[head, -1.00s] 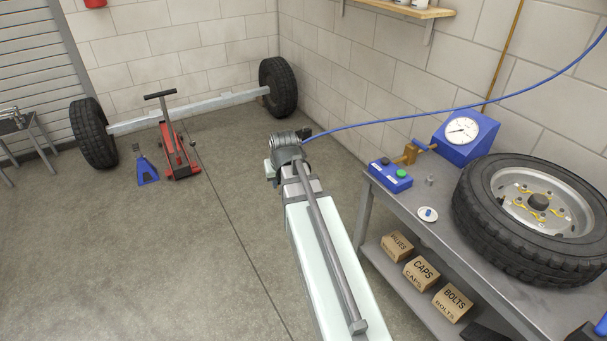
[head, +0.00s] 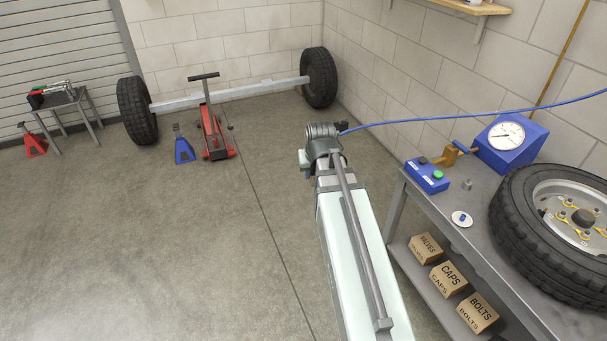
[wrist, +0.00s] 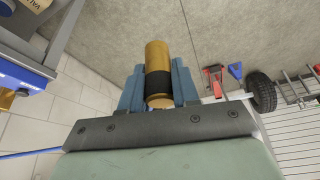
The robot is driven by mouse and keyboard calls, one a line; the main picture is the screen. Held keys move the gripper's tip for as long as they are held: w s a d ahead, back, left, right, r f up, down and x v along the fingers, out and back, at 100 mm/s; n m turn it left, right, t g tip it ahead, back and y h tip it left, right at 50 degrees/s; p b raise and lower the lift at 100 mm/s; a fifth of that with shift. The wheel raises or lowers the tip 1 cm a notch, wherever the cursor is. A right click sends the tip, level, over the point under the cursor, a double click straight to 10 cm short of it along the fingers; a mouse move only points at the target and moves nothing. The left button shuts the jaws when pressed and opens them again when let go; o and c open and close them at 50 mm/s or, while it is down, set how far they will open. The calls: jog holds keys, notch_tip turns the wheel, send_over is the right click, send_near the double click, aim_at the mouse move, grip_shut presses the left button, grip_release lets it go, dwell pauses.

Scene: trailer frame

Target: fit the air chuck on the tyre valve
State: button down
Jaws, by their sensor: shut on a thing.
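My gripper (wrist: 159,86) is shut on the air chuck (wrist: 158,58), a brass cylinder with a black band, in the wrist view. The blue jaws press on both sides of the band. In the head view my arm hides the jaws and the chuck, and the blue hose (head: 440,116) runs from its end to the right. A wheel with a black tyre (head: 530,228) lies flat on the bench at right, well apart from my gripper. Two upright tyres (head: 138,110) (head: 319,78) sit on the axle at the back. I cannot make out a tyre valve.
A red jack (head: 212,135) stands at the back.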

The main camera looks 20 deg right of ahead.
jog(key=s+d+r+m+h, duration=0.1)
jog(key=s+d+m, duration=0.3)
jog(key=d, duration=1.1)
jog(key=s+d+r+m+h, duration=0.15)
jog(key=s+d, duration=0.55)
jog(key=d, duration=0.8)
jog(key=s+d+r+m+g, duration=0.1)
jog(key=s+d+m, duration=0.2)
jog(key=s+d, duration=0.6)
jog(key=s+d+r+m+g, duration=0.1)
jog(key=s+d+m, duration=0.3)
jog(key=s+d, duration=0.5)
jog(key=s+d+r+m+g+h, duration=0.1)
jog(key=s+d+r+m+g, duration=0.1)
jog(key=s+d, duration=0.7)
jog(key=d+m, duration=0.1)
jog(key=d, duration=0.4)
jog(key=shift+s+m+g, duration=0.2)
jog(key=shift+m+g, duration=0.1)
jog(key=shift+m, duration=0.05)
jog(key=shift+d+f, duration=0.1)
jog(key=shift+f, duration=2.4)
jog(key=shift+f, duration=0.25)
jog(key=shift+f, duration=0.4)
jog(key=shift+f, duration=0.65)
